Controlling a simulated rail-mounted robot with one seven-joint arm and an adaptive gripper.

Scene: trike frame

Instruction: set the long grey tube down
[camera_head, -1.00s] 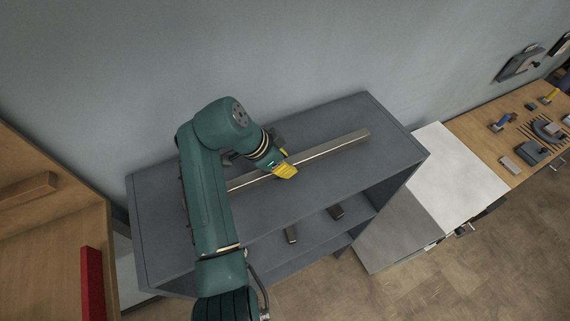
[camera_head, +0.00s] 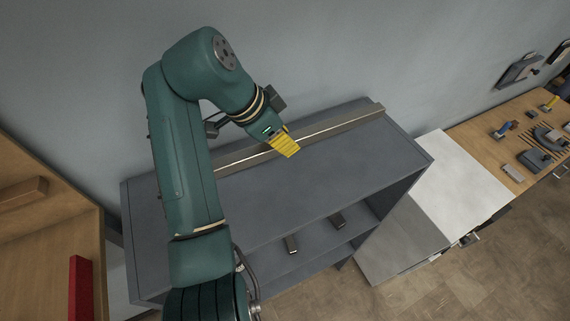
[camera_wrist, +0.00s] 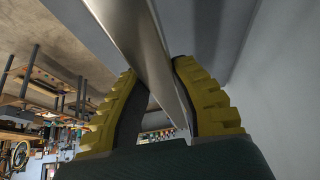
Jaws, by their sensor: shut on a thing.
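The long grey tube (camera_head: 330,127) is a straight, square-edged metal bar. In the head view it runs slantwise above the top of the dark grey shelf unit (camera_head: 300,185), near the wall. My gripper (camera_head: 284,144), with yellow fingers, is shut on it around its middle part. In the wrist view the tube (camera_wrist: 140,45) passes between the two yellow finger pads (camera_wrist: 160,95), which grip it from both sides. Part of the tube is hidden behind my arm and gripper. It appears raised above the shelf top; the exact gap is hard to tell.
The shelf top is otherwise clear. A white-topped cabinet (camera_head: 455,180) and a wooden bench with tools (camera_head: 540,130) stand at the right. A wooden unit with a red piece (camera_head: 80,285) is at the left.

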